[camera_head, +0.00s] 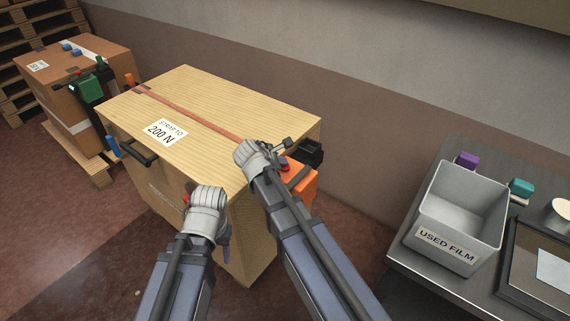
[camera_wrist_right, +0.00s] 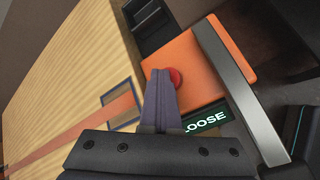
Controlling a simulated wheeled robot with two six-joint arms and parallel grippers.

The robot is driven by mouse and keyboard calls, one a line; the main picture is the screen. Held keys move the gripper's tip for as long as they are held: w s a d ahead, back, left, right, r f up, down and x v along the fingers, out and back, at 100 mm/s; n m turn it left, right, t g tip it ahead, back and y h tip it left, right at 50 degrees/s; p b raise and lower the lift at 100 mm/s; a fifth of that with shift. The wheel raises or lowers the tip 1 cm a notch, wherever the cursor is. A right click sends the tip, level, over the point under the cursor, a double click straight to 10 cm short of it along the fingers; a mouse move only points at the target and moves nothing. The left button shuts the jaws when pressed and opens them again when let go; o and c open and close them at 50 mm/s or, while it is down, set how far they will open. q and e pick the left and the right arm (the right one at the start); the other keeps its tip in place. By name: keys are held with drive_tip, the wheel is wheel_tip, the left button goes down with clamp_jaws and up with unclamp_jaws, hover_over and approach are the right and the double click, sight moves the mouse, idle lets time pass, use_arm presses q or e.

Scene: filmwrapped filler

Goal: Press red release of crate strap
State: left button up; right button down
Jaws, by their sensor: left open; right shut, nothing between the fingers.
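The wooden crate (camera_head: 205,110) stands in the middle of the head view, with an orange-brown strap (camera_head: 190,112) across its top and a label reading "STRAP TO 200 N". An orange strap unit (camera_wrist_right: 195,65) sits at the crate's right side; its display (camera_wrist_right: 204,123) reads "LOOSE". Its round red release (camera_wrist_right: 176,77) is partly covered by the fingers of my right gripper (camera_wrist_right: 161,90). The right gripper is shut and empty, its tip at the release; I cannot tell whether they touch. My left gripper (camera_head: 207,205) is open in front of the crate, its fingers mostly hidden.
A dark bench at the right holds a grey bin (camera_head: 462,215) labelled "USED FILM", a purple item (camera_head: 467,159), a teal item (camera_head: 521,187) and a framed panel (camera_head: 540,270). A brown carton (camera_head: 75,75) stands on a pallet at back left. Floor is clear at left.

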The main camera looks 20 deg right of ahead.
drive_tip(key=shift+r, duration=0.15)
drive_tip(key=shift+r+p, duration=1.15)
drive_tip(key=shift+p, duration=0.15)
wheel_tip(320, 180, up, 5)
drive_tip(key=p, duration=0.5)
idle(0.4)
